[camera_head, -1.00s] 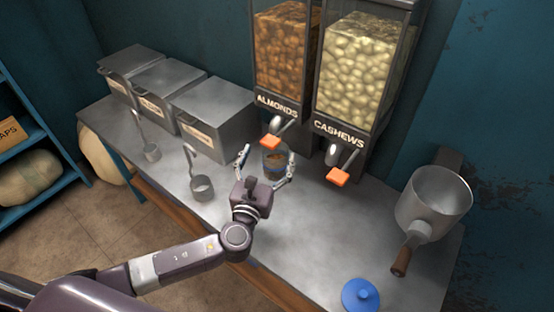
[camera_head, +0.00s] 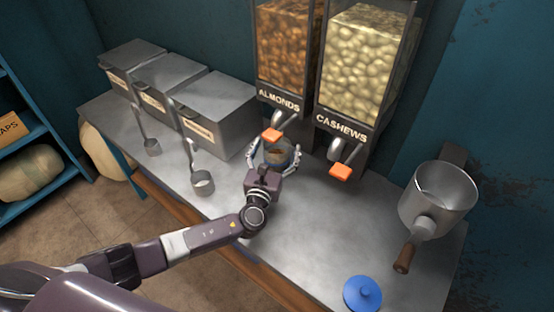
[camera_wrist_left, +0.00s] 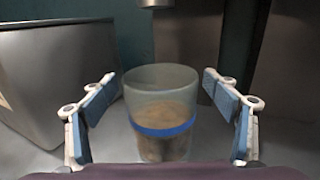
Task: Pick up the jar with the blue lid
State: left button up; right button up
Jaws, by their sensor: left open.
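A clear glass jar (camera_head: 279,154) with a blue band and brown contents stands upright under the almonds dispenser. It also shows in the left wrist view (camera_wrist_left: 162,112), without a lid on it. The blue lid (camera_head: 362,293) lies apart on the table at the front right. My left gripper (camera_head: 274,160) is open around the jar, one finger on each side. In the left wrist view, gaps show between the jar and both fingers. The right gripper is not in view.
The almonds dispenser (camera_head: 284,50) and cashews dispenser (camera_head: 362,65) stand behind, with orange-tipped levers. Metal bins (camera_head: 215,110) and scoops (camera_head: 202,183) are on the left. A metal pot (camera_head: 437,200) stands at the right. The table's middle right is clear.

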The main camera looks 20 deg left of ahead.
pick_arm(q)
jog(key=c, duration=1.8)
jog(key=shift+r, duration=0.1)
jog(key=shift+c, duration=1.4)
jog(key=shift+r, duration=0.1)
